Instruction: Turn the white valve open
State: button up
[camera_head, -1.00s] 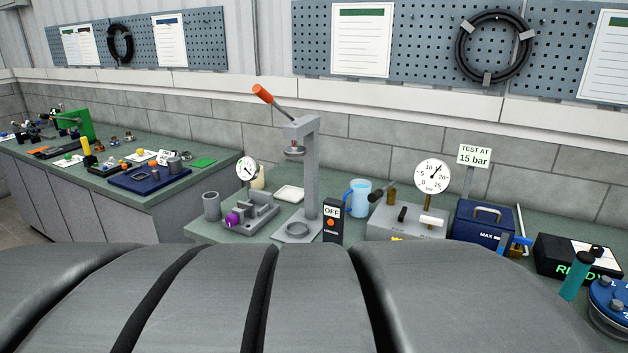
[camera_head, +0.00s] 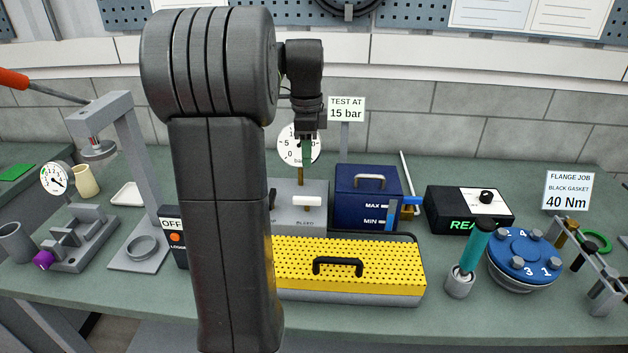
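The white valve handle (camera_head: 306,201) is a short white bar on the front of a grey block (camera_head: 290,219). It lies about level. A black handle shows beside it on the left, partly hidden by my arm. My gripper (camera_head: 307,150) hangs pointing down above the white handle in the picture and appears apart from it. A narrow green piece shows at its tip; I cannot tell whether it is a finger or something held. The finger gap does not show. A pressure gauge (camera_head: 287,150) stands behind the gripper, its dial partly covered.
A yellow perforated cover (camera_head: 350,252) with a black handle lies in front of the grey block. A blue tank (camera_head: 352,183) stands close on its right. A sign (camera_head: 346,109) reads "TEST AT 15 bar". My arm hides the bench left of the block.

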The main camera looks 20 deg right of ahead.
aim_at(310, 198)
jog(key=shift+m, duration=0.3)
jog(key=f, duration=0.9)
jog(key=f+p, duration=0.1)
jog(key=f, duration=0.3)
jog(key=shift+w+d+f, duration=0.2)
jog(key=shift+w+d, duration=0.15)
jog(key=shift+d, duration=0.05)
jog(key=shift+c, duration=0.5)
grip_shut()
